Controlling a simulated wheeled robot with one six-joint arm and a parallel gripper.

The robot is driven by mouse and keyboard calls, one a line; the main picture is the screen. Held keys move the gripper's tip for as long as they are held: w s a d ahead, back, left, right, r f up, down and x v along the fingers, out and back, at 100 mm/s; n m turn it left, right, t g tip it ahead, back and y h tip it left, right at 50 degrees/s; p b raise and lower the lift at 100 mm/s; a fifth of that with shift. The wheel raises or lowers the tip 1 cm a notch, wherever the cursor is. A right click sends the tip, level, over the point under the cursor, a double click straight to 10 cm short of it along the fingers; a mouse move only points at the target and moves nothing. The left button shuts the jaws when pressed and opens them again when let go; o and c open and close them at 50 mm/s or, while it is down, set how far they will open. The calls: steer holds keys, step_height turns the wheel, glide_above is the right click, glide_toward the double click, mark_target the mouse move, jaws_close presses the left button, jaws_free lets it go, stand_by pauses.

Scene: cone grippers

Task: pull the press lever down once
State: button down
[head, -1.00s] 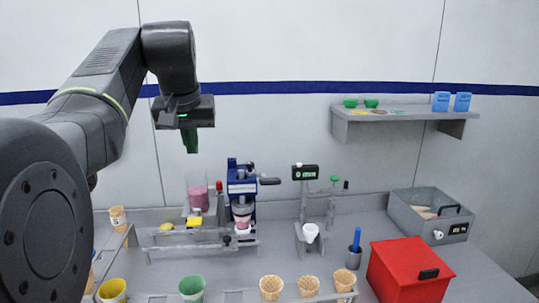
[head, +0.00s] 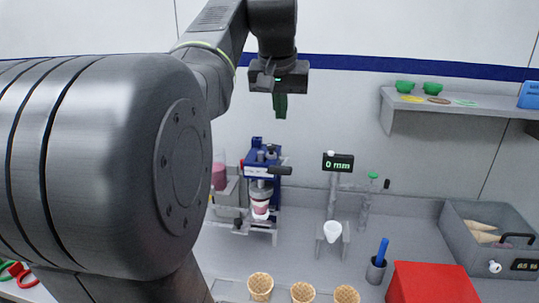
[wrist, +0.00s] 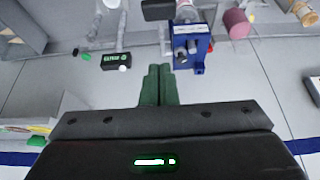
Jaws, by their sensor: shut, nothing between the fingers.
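The blue press (head: 262,160) stands on the worktop by the back wall. Its dark lever (head: 280,170) sticks out to the right, roughly level. A cup with pink contents (head: 260,207) sits under the press. My gripper (head: 280,106) is shut and empty, with green fingers, high above the lever in the head view. In the wrist view, which is upside down, the closed fingertips (wrist: 158,72) are apart from the blue press (wrist: 190,47). The dark lever (wrist: 158,10) shows there at the top edge.
A shelf (head: 440,112) is on the wall. A red box (head: 432,284), a blue-handled tool in a holder (head: 378,262) and several cones (head: 303,292) are nearer.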

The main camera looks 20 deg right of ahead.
glide_above(282, 166)
step_height(282, 166, down, 9)
steer(key=shift+s+a+f, duration=0.1)
steer(key=shift+f, duration=0.1)
steer(key=shift+s+a+f+p, duration=0.1)
steer(key=shift+s+f+p, duration=0.1)
steer(key=shift+f, duration=0.3)
steer(key=shift+s+a+f+p, duration=0.1)
steer(key=shift+s+f, duration=0.1)
steer(key=shift+f, duration=0.3)
steer(key=shift+s+a+f, duration=0.15)
steer(key=shift+s+f, duration=0.05)
steer(key=shift+f, duration=0.5)
steer(key=shift+s+f, duration=0.1)
steer(key=shift+f, duration=0.05)
